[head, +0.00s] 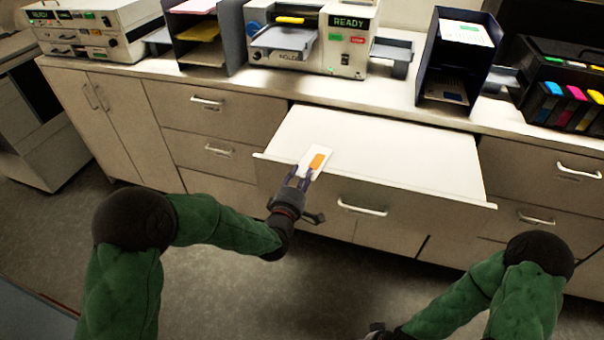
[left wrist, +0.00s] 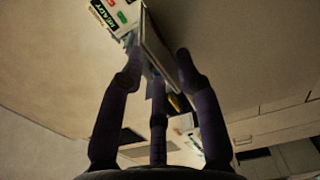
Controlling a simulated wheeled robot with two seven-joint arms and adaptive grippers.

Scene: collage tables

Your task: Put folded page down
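The folded page (head: 308,157) is small and white with an orange patch. In the head view it overlaps the front edge of a pulled-out white work shelf (head: 375,145). My left gripper (head: 299,177) is shut on its near end. In the left wrist view the page (left wrist: 154,50) shows nearly edge-on between the dark fingers of my left gripper (left wrist: 160,62). Whether the page touches the shelf cannot be told. My right gripper (head: 378,331) is only partly in view at the bottom edge, low and away from the shelf, and its fingers are unclear.
The shelf top is bare. Behind it on the counter stand a machine with a READY display (head: 312,40), a dark paper tray stand (head: 458,60) and another stand (head: 205,35). An ink cartridge unit (head: 570,95) is at the right. Drawer handles (head: 362,209) stick out below.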

